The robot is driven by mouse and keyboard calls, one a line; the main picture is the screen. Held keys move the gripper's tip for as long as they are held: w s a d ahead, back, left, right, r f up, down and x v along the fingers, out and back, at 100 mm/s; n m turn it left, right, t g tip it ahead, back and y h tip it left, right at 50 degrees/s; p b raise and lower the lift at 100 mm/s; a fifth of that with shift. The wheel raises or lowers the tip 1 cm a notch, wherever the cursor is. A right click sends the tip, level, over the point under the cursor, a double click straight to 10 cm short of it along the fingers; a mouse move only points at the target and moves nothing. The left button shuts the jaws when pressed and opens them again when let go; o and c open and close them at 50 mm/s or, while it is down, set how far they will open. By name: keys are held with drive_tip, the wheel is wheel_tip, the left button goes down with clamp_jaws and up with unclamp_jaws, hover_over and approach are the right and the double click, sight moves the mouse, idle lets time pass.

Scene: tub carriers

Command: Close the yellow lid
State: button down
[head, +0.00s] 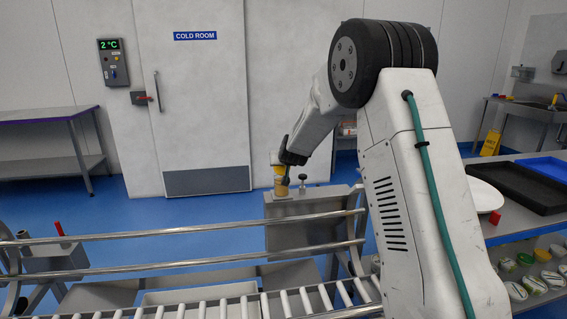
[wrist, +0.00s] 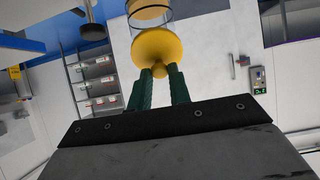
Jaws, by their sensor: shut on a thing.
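The yellow lid (wrist: 158,46) shows as a round disc with a small knob (wrist: 159,71) in the wrist view. My gripper (wrist: 160,72) has its two green fingers shut on that knob. A clear jar (wrist: 151,27) with a dark ring around it lies right behind the lid. I cannot tell whether the lid touches the jar's rim. In the head view, my gripper (head: 287,158) is at the yellow lid (head: 280,169), just above the small tan jar (head: 281,187) on a grey stand. The fingers are partly hidden by the arm there.
A roller conveyor with metal rails (head: 190,234) crosses the foreground. A grey box-like stand (head: 310,205) holds the jar and a dark knob (head: 302,178). A bench with black and blue trays (head: 518,186) is at right. Blue floor is open toward the cold room door.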

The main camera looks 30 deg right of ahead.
drive_tip(key=c, duration=1.3)
unclamp_jaws()
drive_tip(key=shift+v, duration=3.85)
